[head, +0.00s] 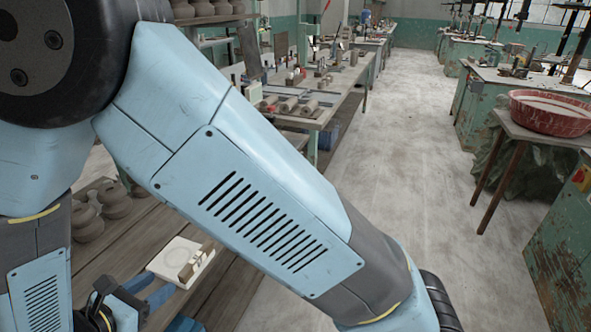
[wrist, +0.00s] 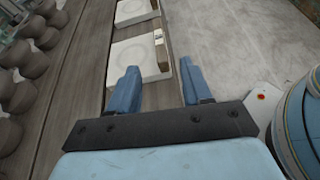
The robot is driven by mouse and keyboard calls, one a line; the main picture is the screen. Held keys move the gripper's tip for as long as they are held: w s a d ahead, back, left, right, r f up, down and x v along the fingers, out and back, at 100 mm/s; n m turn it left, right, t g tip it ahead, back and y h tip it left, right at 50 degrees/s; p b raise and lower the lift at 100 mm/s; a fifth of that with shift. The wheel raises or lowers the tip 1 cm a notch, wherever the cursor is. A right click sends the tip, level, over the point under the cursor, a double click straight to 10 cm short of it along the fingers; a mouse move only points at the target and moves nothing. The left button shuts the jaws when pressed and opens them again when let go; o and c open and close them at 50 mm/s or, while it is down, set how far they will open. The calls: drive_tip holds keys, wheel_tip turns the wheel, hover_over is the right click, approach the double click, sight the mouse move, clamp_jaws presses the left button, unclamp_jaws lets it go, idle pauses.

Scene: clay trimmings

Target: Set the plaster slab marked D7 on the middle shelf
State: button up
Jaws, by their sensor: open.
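A white plaster slab (head: 178,262) with a round hollow lies on a wooden shelf (head: 232,290) at the lower left of the head view. In the wrist view a white slab (wrist: 136,58) with a round hollow lies just beyond my fingers, beside a wooden strip (wrist: 166,45) bearing small pale tags. A second white slab (wrist: 132,12) lies farther up the same board. No D7 mark is readable on either.
Rounded clay pots (wrist: 30,65) stand along the left of the board; some show in the head view (head: 112,200). A workbench (head: 318,112) with tools stands beyond. A red basin (head: 552,112) rests on a table at right. The concrete aisle (head: 415,150) is clear.

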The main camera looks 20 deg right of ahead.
drive_tip(key=w+d+r+m+g+y, duration=0.1)
drive_tip(key=w+d+r+m+g, duration=0.3)
drive_tip(key=d+r+m, duration=0.5)
drive_tip(key=w+d+r+m+g, duration=0.4)
drive_tip(key=d+r, duration=0.1)
drive_tip(key=d, duration=0.8)
drive_tip(key=s+d+r+m+t+y, duration=0.1)
drive_tip(key=s+d+r+m+y, duration=0.2)
drive_tip(key=d+r+m, duration=0.3)
drive_tip(key=s+d+r+m+t+y, duration=0.1)
drive_tip(key=s+d+r+m+y, duration=0.3)
drive_tip(key=d+m, duration=0.4)
drive_tip(key=s+d+r, duration=0.1)
drive_tip(key=d, duration=0.3)
drive_tip(key=shift+s+r+m+t, duration=0.35)
drive_tip(key=shift+r+m+t, duration=0.05)
